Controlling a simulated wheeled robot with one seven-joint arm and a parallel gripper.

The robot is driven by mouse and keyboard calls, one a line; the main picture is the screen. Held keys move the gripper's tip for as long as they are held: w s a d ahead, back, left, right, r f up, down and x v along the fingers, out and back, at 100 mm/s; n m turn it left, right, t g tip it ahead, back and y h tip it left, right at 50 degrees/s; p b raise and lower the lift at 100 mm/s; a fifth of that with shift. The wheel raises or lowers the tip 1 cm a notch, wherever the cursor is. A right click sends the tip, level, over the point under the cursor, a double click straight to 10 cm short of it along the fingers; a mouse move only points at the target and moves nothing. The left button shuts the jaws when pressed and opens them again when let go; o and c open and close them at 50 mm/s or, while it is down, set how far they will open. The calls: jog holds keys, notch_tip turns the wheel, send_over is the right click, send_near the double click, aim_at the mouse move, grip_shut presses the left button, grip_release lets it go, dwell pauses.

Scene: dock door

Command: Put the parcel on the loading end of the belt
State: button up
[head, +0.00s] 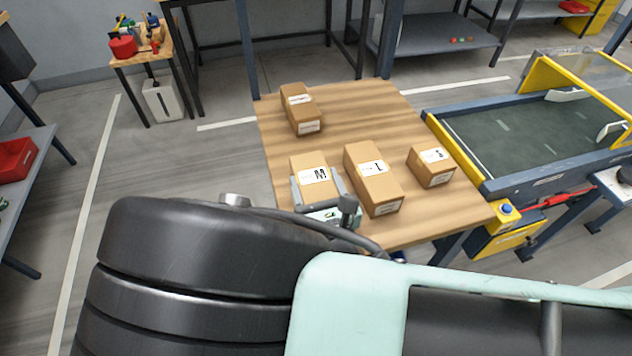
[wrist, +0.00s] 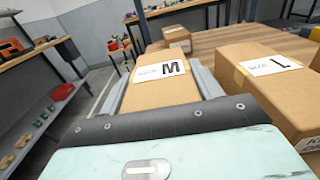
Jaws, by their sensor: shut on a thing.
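The parcel marked M (head: 312,170) is a brown box on the wooden table (head: 385,115). My gripper (head: 320,190) is shut on it, with one finger along each side. In the wrist view the M parcel (wrist: 160,82) lies between the two grey fingers. I cannot tell whether it touches the table top. The belt (head: 530,130) is dark green with yellow and blue-grey sides, to the right of the table. Its near left end adjoins the table's right edge.
A parcel marked L (head: 372,178) stands close to the right of my gripper. A small parcel marked S (head: 431,166) is further right, near the belt. Another parcel (head: 300,108) lies at the back left of the table.

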jog(key=shift+f+b, duration=0.7)
jog(key=shift+f, duration=0.4)
jog(key=shift+f, duration=0.2)
jog(key=o, duration=1.2)
